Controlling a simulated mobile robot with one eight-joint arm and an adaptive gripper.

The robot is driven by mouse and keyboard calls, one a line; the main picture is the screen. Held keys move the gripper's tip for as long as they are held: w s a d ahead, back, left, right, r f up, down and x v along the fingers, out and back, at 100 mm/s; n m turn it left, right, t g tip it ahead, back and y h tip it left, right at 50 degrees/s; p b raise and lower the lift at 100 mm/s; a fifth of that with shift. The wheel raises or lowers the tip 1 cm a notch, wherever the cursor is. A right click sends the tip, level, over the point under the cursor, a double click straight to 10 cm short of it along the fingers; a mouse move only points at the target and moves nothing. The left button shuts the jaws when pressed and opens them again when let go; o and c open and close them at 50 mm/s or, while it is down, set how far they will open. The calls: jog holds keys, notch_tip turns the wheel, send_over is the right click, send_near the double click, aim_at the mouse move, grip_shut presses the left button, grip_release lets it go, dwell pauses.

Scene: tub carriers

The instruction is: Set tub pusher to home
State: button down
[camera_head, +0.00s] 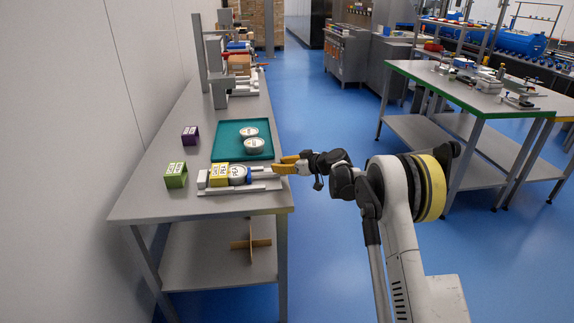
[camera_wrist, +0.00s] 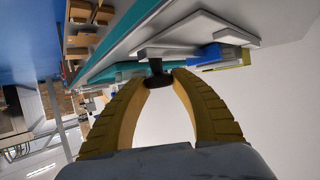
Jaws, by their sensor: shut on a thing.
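The tub carrier (camera_head: 250,186) lies along the near end of the grey workbench. It bears a yellow labelled block, a blue tub (camera_head: 238,176) with a white lid, and a grey tub pusher (camera_head: 262,172) at its right end. My gripper (camera_head: 277,169) reaches in from the right, level with the pusher. In the wrist view, my yellow fingers (camera_wrist: 159,76) are closed around the black knob (camera_wrist: 156,66) at the end of the grey pusher (camera_wrist: 162,50). The fingers hide part of the knob in the head view.
A teal tray (camera_head: 225,152) with two round tubs (camera_head: 254,145) lies just behind the carrier. A green holder (camera_head: 176,175) and a purple holder (camera_head: 190,134) stand to the left. More fixtures stand farther back. Blue floor is clear right of the bench.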

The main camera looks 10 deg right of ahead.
jog(key=c, duration=1.1)
grip_release()
jog(key=v, duration=1.2)
